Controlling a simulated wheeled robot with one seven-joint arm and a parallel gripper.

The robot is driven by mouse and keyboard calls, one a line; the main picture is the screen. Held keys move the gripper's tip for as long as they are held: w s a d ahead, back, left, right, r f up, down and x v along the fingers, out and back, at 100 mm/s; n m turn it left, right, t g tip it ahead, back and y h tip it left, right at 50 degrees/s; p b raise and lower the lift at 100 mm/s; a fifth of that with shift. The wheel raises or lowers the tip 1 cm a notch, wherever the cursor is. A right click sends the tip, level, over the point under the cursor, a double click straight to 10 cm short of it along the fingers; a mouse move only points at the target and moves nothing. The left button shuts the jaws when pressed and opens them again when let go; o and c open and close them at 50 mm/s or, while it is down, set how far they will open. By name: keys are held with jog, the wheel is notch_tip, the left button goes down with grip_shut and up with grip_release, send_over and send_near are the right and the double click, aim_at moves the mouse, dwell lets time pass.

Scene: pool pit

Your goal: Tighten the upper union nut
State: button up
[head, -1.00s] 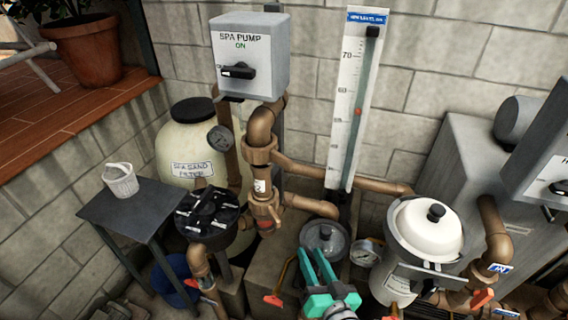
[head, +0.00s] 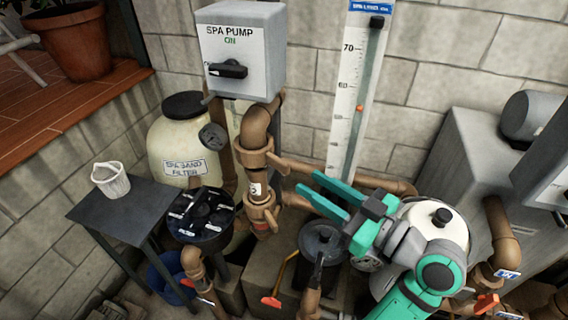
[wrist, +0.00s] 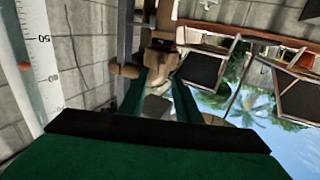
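The upper union nut (head: 255,155) is a brown ribbed collar on the vertical pipe below the spa pump box. The lower union nut (head: 262,212) sits beneath it on the same pipe, with a short pale-labelled piece between them. My gripper (head: 306,181) is green, open and empty, to the right of the union. Its two fingers point left toward the pipe and are apart from both nuts. In the wrist view my gripper (wrist: 158,95) has its fingers spread, with brown pipework (wrist: 162,50) beyond them. I cannot tell which nut shows there.
The spa pump switch box (head: 242,50) hangs above the union. A pressure gauge (head: 213,137) and the sand filter (head: 168,145) are to the left. A black multiport valve (head: 205,215) and a side table (head: 130,215) are lower left.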

aim_at(288, 170)
jog(key=x, duration=0.9)
jog(key=shift+a, duration=0.3)
jog(key=shift+c, duration=0.5)
grip_shut()
